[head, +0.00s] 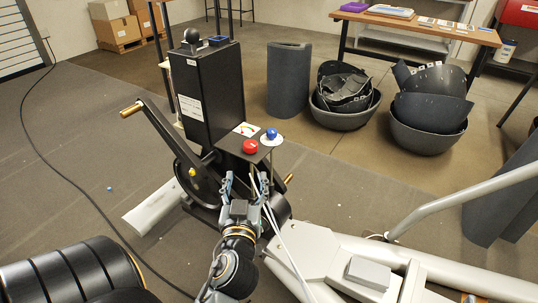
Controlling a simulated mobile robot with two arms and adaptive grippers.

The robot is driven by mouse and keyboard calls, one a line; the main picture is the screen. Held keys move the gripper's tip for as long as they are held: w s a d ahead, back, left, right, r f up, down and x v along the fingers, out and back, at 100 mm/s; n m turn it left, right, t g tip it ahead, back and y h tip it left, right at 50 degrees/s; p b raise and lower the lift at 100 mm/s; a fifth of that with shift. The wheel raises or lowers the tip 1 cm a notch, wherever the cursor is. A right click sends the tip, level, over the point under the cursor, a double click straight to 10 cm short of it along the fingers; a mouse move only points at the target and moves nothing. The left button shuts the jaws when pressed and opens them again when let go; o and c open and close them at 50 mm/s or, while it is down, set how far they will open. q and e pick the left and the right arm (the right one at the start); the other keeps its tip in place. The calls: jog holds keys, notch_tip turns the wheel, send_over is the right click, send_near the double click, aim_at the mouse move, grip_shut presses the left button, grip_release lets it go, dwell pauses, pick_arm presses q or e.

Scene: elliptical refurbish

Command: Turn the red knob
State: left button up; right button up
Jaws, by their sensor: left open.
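The red knob (250,146) is a round red cap on a small dark panel (232,144) in front of the black upright box (207,95) of the elliptical machine. A blue ball knob (271,133) on a white disc sits just right of and behind it. My left gripper (247,180) is open, just below the red knob in the picture, with its fingers spread and pointing toward the panel. No contact with the knob shows; the exact gap is hard to tell. My right gripper is not in view.
A crank with a wooden handle (131,110) sticks out left of the box. Thin pale cables run beside my left gripper. A white frame (340,265) fills the lower right. Dark bins (428,135) and a wooden table (420,24) stand behind. Floor at left is mostly clear, with a black cable.

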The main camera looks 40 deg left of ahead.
aim_at(250, 150)
pick_arm(q)
jog(key=x, duration=0.6)
jog(key=shift+w+a+r, duration=0.1)
jog(key=shift+a+r, duration=0.05)
jog(key=x, duration=0.5)
jog(key=shift+w+a, duration=0.25)
jog(key=shift+w, duration=0.05)
jog(key=shift+x, duration=0.75)
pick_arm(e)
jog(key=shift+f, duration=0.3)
pick_arm(q)
jog(key=shift+c, duration=0.5)
jog(key=c, duration=1.1)
